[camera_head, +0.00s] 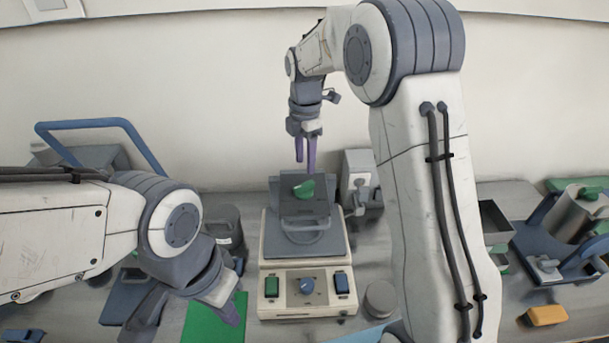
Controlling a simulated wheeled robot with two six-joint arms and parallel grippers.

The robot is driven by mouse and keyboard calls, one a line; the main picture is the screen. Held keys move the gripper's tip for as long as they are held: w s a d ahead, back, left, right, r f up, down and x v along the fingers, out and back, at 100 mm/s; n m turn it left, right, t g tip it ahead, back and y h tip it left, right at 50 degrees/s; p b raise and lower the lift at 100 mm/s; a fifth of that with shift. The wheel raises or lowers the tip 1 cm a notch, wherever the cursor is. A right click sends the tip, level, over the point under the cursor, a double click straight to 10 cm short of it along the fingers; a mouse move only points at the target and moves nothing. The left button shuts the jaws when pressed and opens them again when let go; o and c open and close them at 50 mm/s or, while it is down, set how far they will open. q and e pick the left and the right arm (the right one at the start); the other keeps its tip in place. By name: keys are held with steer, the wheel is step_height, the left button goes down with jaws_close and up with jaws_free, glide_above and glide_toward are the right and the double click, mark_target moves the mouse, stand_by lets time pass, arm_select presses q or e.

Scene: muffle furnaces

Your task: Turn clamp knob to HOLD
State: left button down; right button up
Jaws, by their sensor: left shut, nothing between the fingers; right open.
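A cream device (263,250) stands in the middle of the bench. Its front panel carries a round blue knob (306,285) between a green switch (272,287) and a dark blue switch (342,284). No HOLD marking is legible, so I cannot tell the knob's setting. My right gripper (305,165) points down above the device's dark raised plate (290,208), open and empty, apart from the knob. A green piece (304,189) shows on that plate below it. My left gripper (230,316) is shut and empty, left of the front panel, over a green mat (200,325).
A grey cylinder (225,225) stands left of the device, and a small round container (381,298) right of it. A grey apparatus (358,180) stands behind. A blue rack with a metal cylinder (573,218) and an orange block (546,315) are at right.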

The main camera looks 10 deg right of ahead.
mark_target(305, 184)
step_height(305, 184, down, 7)
steer(key=shift+f+p, duration=0.1)
steer(key=shift+p, duration=0.7)
